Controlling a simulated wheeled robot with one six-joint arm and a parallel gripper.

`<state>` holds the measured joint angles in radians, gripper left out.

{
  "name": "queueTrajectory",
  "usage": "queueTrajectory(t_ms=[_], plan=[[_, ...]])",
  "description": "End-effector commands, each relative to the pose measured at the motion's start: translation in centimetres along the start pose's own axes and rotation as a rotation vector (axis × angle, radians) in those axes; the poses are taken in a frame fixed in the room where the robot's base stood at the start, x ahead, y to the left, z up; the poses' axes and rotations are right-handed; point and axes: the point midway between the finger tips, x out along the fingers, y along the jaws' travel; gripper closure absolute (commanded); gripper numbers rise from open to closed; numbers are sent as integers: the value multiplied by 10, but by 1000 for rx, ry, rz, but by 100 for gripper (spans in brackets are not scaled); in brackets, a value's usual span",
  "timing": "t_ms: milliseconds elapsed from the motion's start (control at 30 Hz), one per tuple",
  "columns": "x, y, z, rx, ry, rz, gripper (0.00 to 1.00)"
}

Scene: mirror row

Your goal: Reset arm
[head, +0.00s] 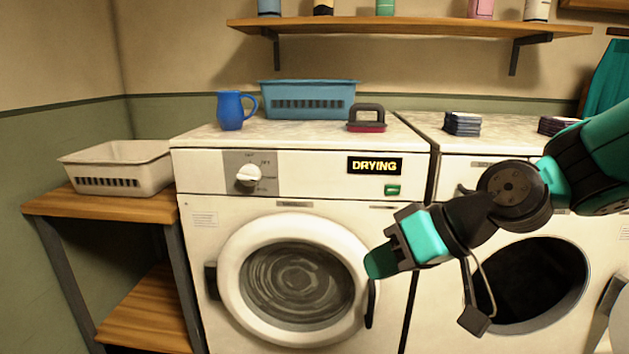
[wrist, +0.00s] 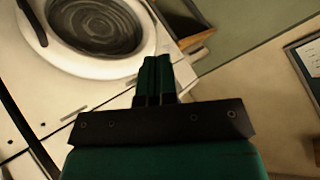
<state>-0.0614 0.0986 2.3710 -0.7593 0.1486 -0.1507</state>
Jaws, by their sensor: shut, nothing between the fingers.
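My arm reaches in from the right in the head view. My gripper (head: 378,264) is shut and empty, in front of the left dryer (head: 225,212), by the right side of its round door (head: 240,255). I cannot tell whether it touches the door's dark handle (head: 371,303). In the wrist view my gripper's fingers (wrist: 154,62) are together, with the round door (wrist: 145,58) beyond them. The door is closed, and blurred contents show behind its glass. The dryer's display (head: 375,166) reads "DRYING".
A blue mug (head: 231,111), a blue basket (head: 310,99) and a red-based brush (head: 366,127) stand on the left dryer. A second machine with a dark round opening (head: 540,285) is at right. A pale basket (head: 119,167) sits on a wooden side table (head: 105,205).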

Motion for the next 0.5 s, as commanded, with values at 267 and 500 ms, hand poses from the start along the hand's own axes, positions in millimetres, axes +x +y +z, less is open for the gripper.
queueTrajectory(t_ms=[267,500], plan=[[-51,-51,100,-36,-379,128,100],[-99,-75,113,-17,-504,193,100]])
